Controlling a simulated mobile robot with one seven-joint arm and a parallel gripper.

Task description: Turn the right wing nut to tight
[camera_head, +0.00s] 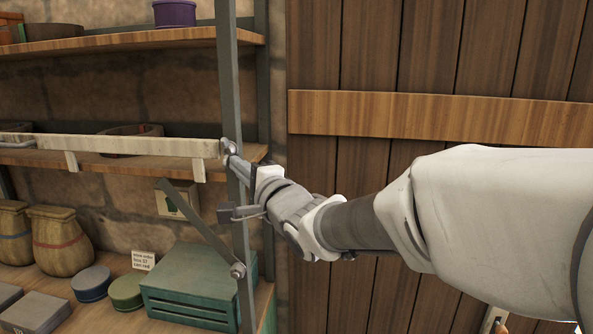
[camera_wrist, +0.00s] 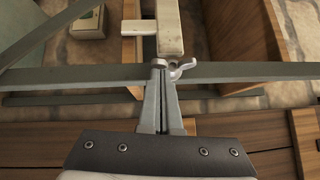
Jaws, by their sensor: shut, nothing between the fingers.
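The right wing nut (camera_head: 229,147) is a small metal piece at the right end of a pale rail, where the rail meets a grey-green shelf upright. In the wrist view the wing nut (camera_wrist: 181,68) shows a curled wing to the right of the fingertips. My gripper (camera_head: 238,163) reaches it from the right with its fingers together and nothing held between them. In the wrist view the tips of my gripper (camera_wrist: 160,70) are at the nut's near side; I cannot tell whether they touch it. The fingers partly hide the nut.
The pale rail (camera_head: 120,146) runs left across the shelf front. A diagonal brace (camera_head: 200,222) meets the upright (camera_head: 238,105) at a lower bolt. A green crate (camera_head: 190,285), tins and sacks fill the lower shelf. A plank door (camera_head: 430,60) is behind my arm.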

